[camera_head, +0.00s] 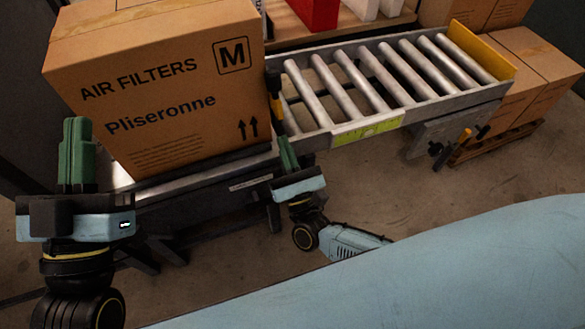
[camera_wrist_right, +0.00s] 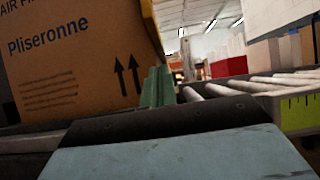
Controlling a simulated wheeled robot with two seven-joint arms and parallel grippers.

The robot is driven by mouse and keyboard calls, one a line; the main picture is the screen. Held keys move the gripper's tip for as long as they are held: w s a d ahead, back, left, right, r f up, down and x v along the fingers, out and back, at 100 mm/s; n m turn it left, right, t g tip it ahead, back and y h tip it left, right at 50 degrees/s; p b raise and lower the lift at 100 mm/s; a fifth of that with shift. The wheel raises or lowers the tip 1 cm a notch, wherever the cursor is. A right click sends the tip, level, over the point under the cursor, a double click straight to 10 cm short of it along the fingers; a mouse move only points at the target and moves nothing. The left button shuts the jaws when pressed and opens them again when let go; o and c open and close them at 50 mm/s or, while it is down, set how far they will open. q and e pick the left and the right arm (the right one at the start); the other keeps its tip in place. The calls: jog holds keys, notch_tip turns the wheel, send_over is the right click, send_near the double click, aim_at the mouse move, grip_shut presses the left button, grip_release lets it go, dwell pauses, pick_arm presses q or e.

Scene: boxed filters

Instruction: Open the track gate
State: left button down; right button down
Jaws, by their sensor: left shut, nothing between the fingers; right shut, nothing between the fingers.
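A thin upright piece with a black top and yellow lower part (camera_head: 276,98) stands between the box and the bare rollers; I take it to be the track gate. In the right wrist view its yellow edge (camera_wrist_right: 151,22) runs down beside the box, close behind the fingers. My right gripper (camera_head: 287,152) is shut with its green fingers pointing up, just below this piece; I cannot tell if they touch. Its fingers also show in the right wrist view (camera_wrist_right: 157,86). My left gripper (camera_head: 76,150) is shut and empty, in front of the box's left side.
A large cardboard box (camera_head: 165,85) marked "M" sits on the conveyor's left part. The roller track (camera_head: 368,124) extends right to a yellow end plate (camera_head: 480,50). More cartons (camera_head: 535,75) stand on a pallet at right. A red box (camera_head: 315,12) sits behind.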

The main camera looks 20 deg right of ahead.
pick_arm(q)
jog(key=shift+w+f+g+p, duration=0.4)
jog(key=shift+f+g, duration=0.1)
jog(key=shift+f, duration=0.15)
pick_arm(e)
jog(key=shift+w+r, duration=0.35)
jog(key=shift+r, duration=0.4)
jog(key=shift+w+r, duration=0.3)
jog(key=shift+r, duration=0.5)
jog(key=shift+w+r, duration=0.35)
jog(key=shift+r, duration=0.4)
